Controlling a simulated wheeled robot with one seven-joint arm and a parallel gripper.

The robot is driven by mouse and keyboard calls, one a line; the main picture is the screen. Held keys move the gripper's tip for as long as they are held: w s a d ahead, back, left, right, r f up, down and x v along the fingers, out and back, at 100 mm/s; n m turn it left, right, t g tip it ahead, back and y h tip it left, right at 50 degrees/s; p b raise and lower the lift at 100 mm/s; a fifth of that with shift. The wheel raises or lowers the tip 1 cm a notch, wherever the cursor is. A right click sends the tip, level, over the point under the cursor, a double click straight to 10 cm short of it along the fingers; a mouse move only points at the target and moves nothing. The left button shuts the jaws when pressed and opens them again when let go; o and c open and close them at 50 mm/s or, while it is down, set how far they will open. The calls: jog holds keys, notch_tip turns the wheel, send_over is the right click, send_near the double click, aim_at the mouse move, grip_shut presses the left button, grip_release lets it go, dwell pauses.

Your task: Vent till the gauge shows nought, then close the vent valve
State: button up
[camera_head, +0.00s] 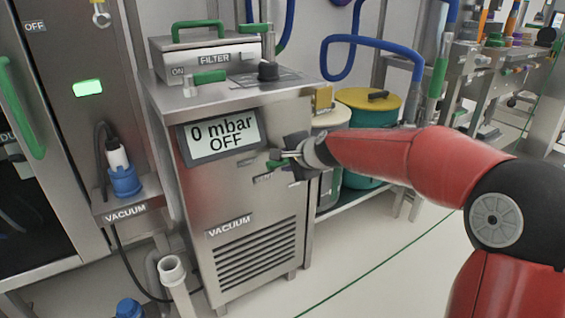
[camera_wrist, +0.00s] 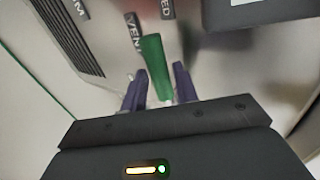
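The gauge (camera_head: 222,136) on the steel vacuum unit reads "0 mbar OFF". The vent valve has a green handle (camera_head: 277,163), on the unit's front below and right of the gauge. My gripper (camera_head: 290,156) is at this handle. In the wrist view the green handle (camera_wrist: 154,62) reaches in between my two fingers (camera_wrist: 159,88), with a gap visible on each side, so the gripper looks open around it. A "VENT" label (camera_wrist: 134,34) is beside the handle. Another label (camera_wrist: 167,9), ending in "ED", is near its far end. The valve's pivot is hidden.
The vacuum unit (camera_head: 172,150) carries a filter box (camera_head: 207,55) with a green handle. A blue vacuum connector (camera_head: 125,180) sits on a shelf at left. The floor at front right (camera_head: 385,265) is mostly clear.

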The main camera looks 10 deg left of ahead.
jog(key=v, duration=0.5)
jog(key=shift+d+b, duration=0.1)
jog(key=shift+b, duration=0.3)
jog(key=s+d+f+n+g+h+p, duration=0.1)
jog(key=s+d+n+h, duration=0.1)
jog(key=s+d, duration=0.4)
jog(key=s+d+f+n+g+h+p, duration=0.1)
jog(key=s+d+n, duration=0.4)
jog(key=s, duration=1.1)
jog(key=s+d+f+n+g+h+p, duration=0.1)
jog(key=s+d+n+h, duration=0.2)
jog(key=s+d, duration=0.5)
jog(key=s, duration=0.3)
jog(key=shift+s+d+f+n+h, duration=0.25)
jog(key=shift+n+h, duration=0.05)
jog(key=shift+h, duration=0.1)
